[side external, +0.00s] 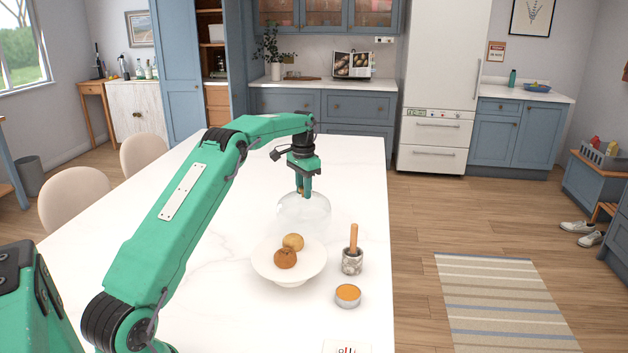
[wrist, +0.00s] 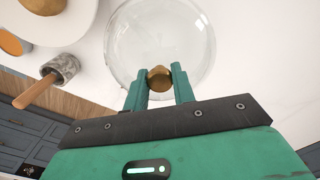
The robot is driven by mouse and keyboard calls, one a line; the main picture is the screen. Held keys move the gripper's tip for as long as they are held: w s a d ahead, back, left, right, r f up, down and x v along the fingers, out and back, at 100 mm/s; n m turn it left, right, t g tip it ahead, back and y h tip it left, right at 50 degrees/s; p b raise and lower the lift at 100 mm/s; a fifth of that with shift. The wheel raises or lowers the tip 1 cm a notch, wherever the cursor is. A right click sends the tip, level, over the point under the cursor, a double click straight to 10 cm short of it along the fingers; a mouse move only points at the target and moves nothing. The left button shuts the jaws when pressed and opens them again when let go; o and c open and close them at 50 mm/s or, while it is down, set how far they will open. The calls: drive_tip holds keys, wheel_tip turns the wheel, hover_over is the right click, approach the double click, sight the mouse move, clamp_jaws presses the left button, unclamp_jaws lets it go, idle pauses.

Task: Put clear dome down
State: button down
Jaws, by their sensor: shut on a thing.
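The clear dome (side external: 304,212) hangs from my gripper (side external: 304,190), just behind the white cake stand in the side view. In the wrist view my gripper (wrist: 159,82) is shut on the dome's brass knob (wrist: 160,78), and the clear dome (wrist: 165,30) spreads beyond the fingers over white worktop. I cannot tell whether the dome's rim touches the worktop. The white cake stand (side external: 262,265) holds two brown round baked items (side external: 286,258). The stand (wrist: 88,45) also shows at the upper left of the wrist view.
A stone mortar with a wooden pestle (side external: 352,258) stands right of the cake stand. A small orange-filled dish (side external: 348,296) and a printed card (side external: 347,346) lie nearer the front. The white worktop (side external: 345,165) is clear behind the dome; its right edge is close.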

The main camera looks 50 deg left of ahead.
sight(303, 200)
drive_tip(key=shift+a+f, duration=0.1)
drive_tip(key=shift+f, duration=1.9)
drive_tip(key=shift+f, duration=0.15)
drive_tip(key=c, duration=1.2)
unclamp_jaws()
drive_tip(key=shift+o, duration=0.2)
wheel_tip(303, 200, up, 12)
drive_tip(key=shift+r, duration=0.15)
